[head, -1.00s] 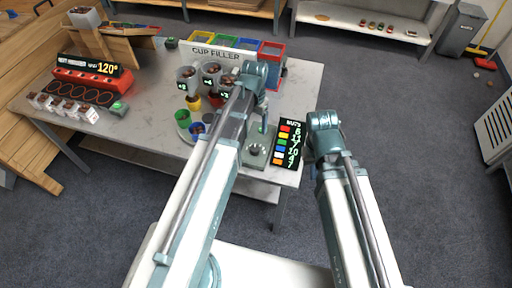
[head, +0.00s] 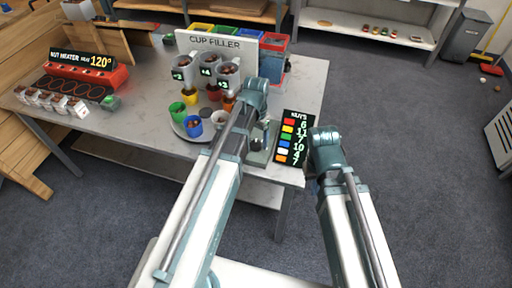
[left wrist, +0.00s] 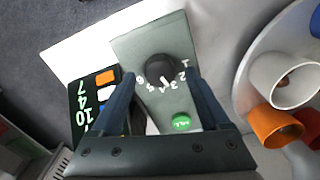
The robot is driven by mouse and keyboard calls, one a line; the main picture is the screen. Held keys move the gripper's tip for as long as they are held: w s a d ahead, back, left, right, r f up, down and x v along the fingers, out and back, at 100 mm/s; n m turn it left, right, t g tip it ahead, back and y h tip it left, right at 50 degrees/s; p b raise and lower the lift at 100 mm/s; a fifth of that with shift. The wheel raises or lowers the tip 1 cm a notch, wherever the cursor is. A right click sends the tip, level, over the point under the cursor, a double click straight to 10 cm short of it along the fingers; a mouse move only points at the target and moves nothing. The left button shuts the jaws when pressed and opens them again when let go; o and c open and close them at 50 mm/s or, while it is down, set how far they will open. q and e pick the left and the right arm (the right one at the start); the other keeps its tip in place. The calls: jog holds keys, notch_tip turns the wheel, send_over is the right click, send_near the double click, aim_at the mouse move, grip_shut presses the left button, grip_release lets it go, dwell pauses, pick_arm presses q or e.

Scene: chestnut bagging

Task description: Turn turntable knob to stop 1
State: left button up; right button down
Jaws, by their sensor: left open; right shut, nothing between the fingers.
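The black turntable knob (left wrist: 158,68) sits on a grey-green panel (left wrist: 135,42) with white numbers around it. Its white pointer faces the lower numbers, near 3 and 4 in the left wrist view; the exact stop is hard to tell. My left gripper (left wrist: 162,77) is open, with one finger on each side of the knob; contact is unclear. In the head view my left gripper (head: 265,128) is above the panel at the table's front edge. The turntable (head: 180,128) carries colored cups left of it. My right gripper (head: 314,184) hangs right of the table, mostly hidden by its arm.
A green button (left wrist: 181,122) is on the panel near the knob. The NUTS display (head: 294,138) stands just right of it. The cup filler (head: 222,44) with its hoppers stands behind the turntable. The nut heater (head: 85,72) is at the left.

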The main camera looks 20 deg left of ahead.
pick_arm(q)
jog(key=shift+f, duration=0.65)
pick_arm(e)
jog(key=shift+f, duration=0.65)
pick_arm(q)
jog(key=shift+r, duration=0.1)
grip_shut()
jog(key=n, duration=0.5)
jog(key=shift+n, duration=0.4)
jog(key=n, duration=0.5)
jog(key=shift+n, duration=0.4)
